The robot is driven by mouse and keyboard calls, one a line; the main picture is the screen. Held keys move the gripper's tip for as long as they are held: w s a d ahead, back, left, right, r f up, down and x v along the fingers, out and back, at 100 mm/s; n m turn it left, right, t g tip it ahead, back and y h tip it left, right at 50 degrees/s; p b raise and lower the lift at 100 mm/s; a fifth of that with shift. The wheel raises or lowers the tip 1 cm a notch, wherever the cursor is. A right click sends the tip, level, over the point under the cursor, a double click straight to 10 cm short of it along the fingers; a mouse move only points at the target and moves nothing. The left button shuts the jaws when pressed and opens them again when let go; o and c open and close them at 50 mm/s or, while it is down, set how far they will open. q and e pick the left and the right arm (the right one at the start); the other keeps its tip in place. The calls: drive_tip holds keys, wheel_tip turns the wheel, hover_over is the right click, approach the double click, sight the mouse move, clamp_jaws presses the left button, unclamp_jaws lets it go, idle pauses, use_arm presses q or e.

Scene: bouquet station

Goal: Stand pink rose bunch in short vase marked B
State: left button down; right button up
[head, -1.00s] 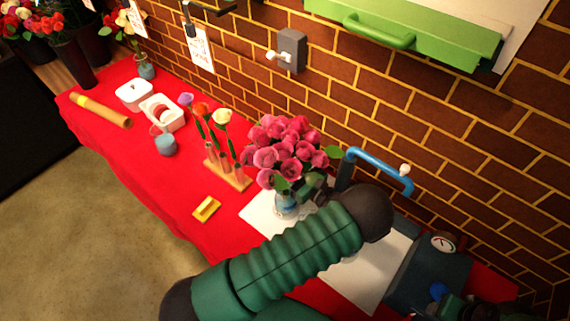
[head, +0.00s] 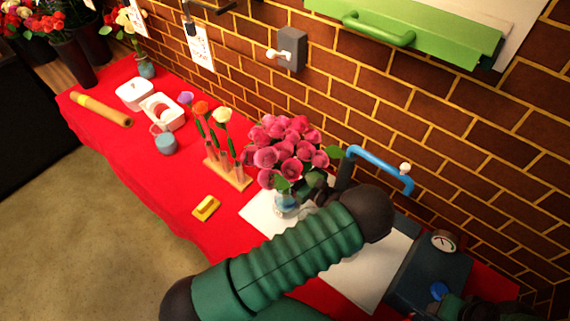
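The pink rose bunch (head: 285,148) is upright above a small blue-and-white vase (head: 286,203) on a white sheet. Its stems appear to go into the vase, but the mouth is hidden by leaves and my gripper. No letter B is readable on the vase. My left gripper (head: 316,188) is at the right side of the bunch, just under the blooms and beside the vase top. Its fingers are mostly hidden behind my arm and leaves, so its grip is unclear. Part of my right arm shows at the bottom right edge; its fingertips are not clear.
A wooden rack (head: 228,172) with tubes of single flowers stands left of the vase, with a yellow block (head: 206,208) in front. A blue-handled device with a gauge (head: 444,241) stands right. The brick wall (head: 450,120) is close behind.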

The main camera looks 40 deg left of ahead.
use_arm(q)
drive_tip(key=shift+f, duration=0.2)
drive_tip(key=c, duration=1.1)
unclamp_jaws()
drive_tip(key=shift+c, duration=0.2)
